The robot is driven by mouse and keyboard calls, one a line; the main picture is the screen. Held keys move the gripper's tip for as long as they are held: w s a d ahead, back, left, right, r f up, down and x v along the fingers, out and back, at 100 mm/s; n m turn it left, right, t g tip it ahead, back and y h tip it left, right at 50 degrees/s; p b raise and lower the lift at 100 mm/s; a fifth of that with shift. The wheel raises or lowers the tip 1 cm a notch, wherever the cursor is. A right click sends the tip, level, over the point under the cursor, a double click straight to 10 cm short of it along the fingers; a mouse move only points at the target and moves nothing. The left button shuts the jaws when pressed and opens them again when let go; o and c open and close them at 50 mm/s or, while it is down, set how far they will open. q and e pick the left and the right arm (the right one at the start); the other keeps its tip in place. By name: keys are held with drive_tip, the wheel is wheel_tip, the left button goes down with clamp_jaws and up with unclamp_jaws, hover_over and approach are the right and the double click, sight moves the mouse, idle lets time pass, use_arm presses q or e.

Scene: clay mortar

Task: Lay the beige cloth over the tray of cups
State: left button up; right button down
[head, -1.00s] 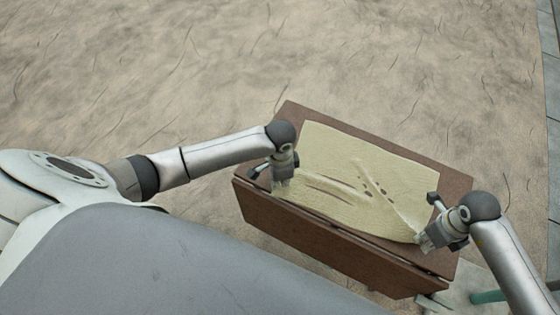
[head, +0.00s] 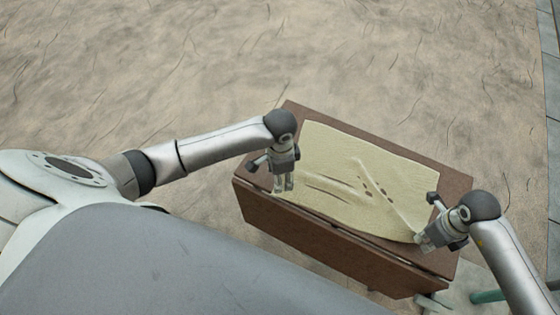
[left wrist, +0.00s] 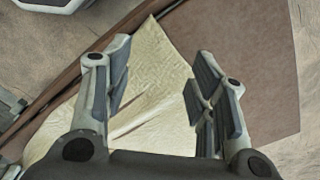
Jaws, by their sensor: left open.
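The beige cloth (head: 345,160) lies spread over most of the brown table top, with ridges and a few small dark spots near its middle. It also shows in the left wrist view (left wrist: 160,75), between and beyond the fingers. No tray or cups can be made out; whether they are under the cloth I cannot tell. My left gripper (head: 283,188) is open at the cloth's near left edge, with nothing between its fingers (left wrist: 160,85). My right gripper (head: 424,241) is at the cloth's near right corner; whether its fingers are shut on it is too small to tell.
The brown table (head: 455,190) has bare margins at its right and far left, and a drop-down front panel (head: 330,250). Pale cracked ground (head: 200,60) lies open beyond it. A green bar (head: 490,297) shows at the lower right.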

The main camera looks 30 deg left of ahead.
use_arm(q)
drive_tip(key=shift+r, duration=0.1)
wheel_tip(320, 180, up, 5)
drive_tip(key=shift+f, duration=5.1)
drive_tip(key=shift+f, duration=0.1)
drive_tip(key=shift+c, duration=0.5)
drive_tip(key=shift+s+a+f, duration=0.1)
drive_tip(key=shift+s, duration=0.05)
clamp_jaws()
drive_tip(key=shift+r, duration=2.6)
